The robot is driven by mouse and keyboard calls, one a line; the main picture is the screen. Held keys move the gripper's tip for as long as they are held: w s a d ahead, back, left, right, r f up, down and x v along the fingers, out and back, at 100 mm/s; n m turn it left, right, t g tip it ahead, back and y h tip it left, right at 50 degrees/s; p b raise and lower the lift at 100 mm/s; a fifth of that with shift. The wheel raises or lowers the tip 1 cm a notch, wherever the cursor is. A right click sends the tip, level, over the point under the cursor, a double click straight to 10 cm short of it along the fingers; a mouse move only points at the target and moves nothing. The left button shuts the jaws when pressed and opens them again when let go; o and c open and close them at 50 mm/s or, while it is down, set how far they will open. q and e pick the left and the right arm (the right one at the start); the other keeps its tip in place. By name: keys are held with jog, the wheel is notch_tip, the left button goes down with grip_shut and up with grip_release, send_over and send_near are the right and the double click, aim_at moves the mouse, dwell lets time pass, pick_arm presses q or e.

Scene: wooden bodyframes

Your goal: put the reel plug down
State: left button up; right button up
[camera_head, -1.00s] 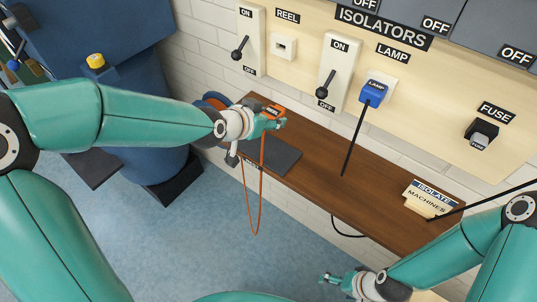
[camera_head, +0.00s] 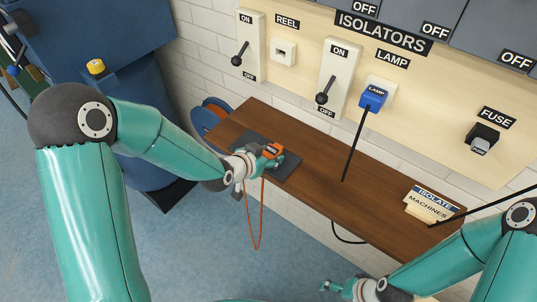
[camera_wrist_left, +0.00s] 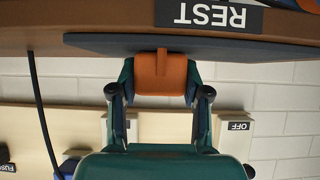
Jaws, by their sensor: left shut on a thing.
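The orange reel plug (camera_head: 272,150) is held in my left gripper (camera_head: 268,158), which is shut on it, over the dark mat (camera_head: 290,165) on the wooden shelf. An orange cable (camera_head: 257,215) hangs from it past the shelf's front edge. In the left wrist view the plug (camera_wrist_left: 161,75) sits between the two fingers (camera_wrist_left: 160,95), close to the mat's edge (camera_wrist_left: 100,43); I cannot tell whether it touches the mat. My right gripper (camera_head: 338,287) is at the bottom of the head view, away from the shelf, too small to judge its opening.
The shelf (camera_head: 345,197) carries an isolate machines sign (camera_head: 430,204) at its right. The wall has the empty reel socket (camera_head: 284,51), two levers, the blue lamp plug (camera_head: 373,97) and a fuse (camera_head: 482,138). A cable reel (camera_head: 209,115) stands behind the shelf's left end.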

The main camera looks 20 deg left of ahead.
pick_arm(q)
jog(key=shift+f, duration=0.15)
jog(key=o, duration=1.3)
